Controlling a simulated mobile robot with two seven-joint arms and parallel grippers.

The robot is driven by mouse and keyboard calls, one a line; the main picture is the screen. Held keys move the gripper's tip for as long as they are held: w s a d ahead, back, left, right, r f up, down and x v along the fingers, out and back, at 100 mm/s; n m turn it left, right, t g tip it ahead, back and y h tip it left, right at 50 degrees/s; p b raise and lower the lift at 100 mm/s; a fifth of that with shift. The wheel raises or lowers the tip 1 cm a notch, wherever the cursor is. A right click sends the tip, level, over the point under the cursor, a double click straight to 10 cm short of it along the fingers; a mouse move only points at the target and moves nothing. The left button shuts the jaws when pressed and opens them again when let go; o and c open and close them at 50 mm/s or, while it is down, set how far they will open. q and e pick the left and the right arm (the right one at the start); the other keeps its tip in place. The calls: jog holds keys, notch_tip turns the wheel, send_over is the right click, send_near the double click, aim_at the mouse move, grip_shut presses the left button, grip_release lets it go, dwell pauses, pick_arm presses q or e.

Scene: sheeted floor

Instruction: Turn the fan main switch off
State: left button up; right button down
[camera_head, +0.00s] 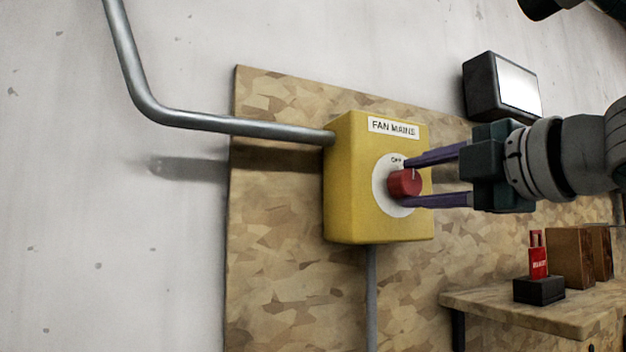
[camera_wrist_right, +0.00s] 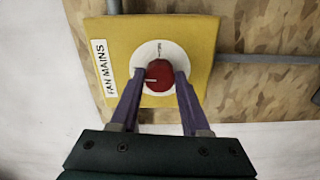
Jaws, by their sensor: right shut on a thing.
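A yellow switch box (camera_head: 350,190) labelled FAN MAINS is fixed to a chipboard panel, and it also shows in the right wrist view (camera_wrist_right: 202,40). A red round knob (camera_head: 403,185) sits on the box's white dial (camera_head: 381,190). The knob's white mark points up, close to the OFF lettering at the dial's top. In the right wrist view the knob (camera_wrist_right: 160,78) lies between my two purple fingers. My right gripper (camera_head: 408,182) is shut on the knob, one finger above and one below. My left gripper is not in view.
A grey conduit (camera_head: 230,124) enters the box from the left, and another pipe (camera_head: 371,290) runs down below it. A black-framed lamp or screen (camera_head: 503,87) hangs upper right. A wooden shelf (camera_head: 560,312) holds a red item (camera_head: 538,262) and wooden blocks (camera_head: 570,257).

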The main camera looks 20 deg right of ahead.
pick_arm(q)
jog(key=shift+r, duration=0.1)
pick_arm(e)
jog(key=shift+n, duration=0.6)
jog(key=shift+c, duration=1.9)
grip_release()
